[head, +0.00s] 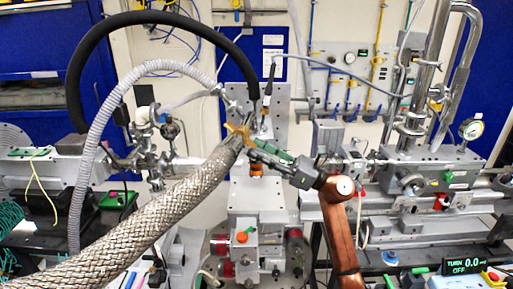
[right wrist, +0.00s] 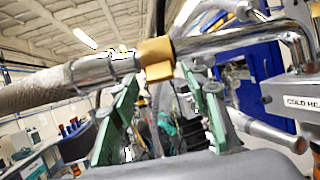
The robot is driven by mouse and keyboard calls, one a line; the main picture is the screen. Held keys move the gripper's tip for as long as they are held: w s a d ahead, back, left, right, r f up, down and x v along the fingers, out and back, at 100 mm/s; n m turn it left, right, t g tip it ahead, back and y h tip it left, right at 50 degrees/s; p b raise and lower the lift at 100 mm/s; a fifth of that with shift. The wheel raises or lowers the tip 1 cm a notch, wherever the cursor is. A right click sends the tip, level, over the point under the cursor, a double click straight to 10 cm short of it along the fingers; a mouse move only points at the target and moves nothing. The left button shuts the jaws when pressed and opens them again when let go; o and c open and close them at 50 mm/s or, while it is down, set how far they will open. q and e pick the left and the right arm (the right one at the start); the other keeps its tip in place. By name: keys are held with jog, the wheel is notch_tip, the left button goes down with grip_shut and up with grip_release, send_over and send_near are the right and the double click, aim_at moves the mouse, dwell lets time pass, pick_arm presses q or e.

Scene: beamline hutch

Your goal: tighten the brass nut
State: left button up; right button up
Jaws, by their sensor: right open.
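The brass nut (head: 238,133) sits at the upper end of a thick braided metal hose (head: 150,228). In the right wrist view the nut (right wrist: 156,58) is around a shiny pipe joint, with the hose (right wrist: 40,88) to its left. My right gripper (head: 257,152) comes in from the lower right, close beside the nut. In the right wrist view its green fingers (right wrist: 163,92) are spread apart, with the nut across the gap near their tips. I cannot tell whether they touch it. My left gripper is not in view.
A small display (head: 465,266) at lower right reads TURN 0.0 and OFF. A black hose (head: 73,75) and a pale corrugated hose (head: 84,160) arch at left. A metal box marked COLD HEAD (right wrist: 298,100) stands right of my fingers. Beamline hardware crowds the bench.

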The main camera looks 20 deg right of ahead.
jog(key=shift+w+a+r, duration=0.2)
jog(key=shift+w+a, duration=0.1)
jog(key=shift+a, duration=0.2)
grip_shut()
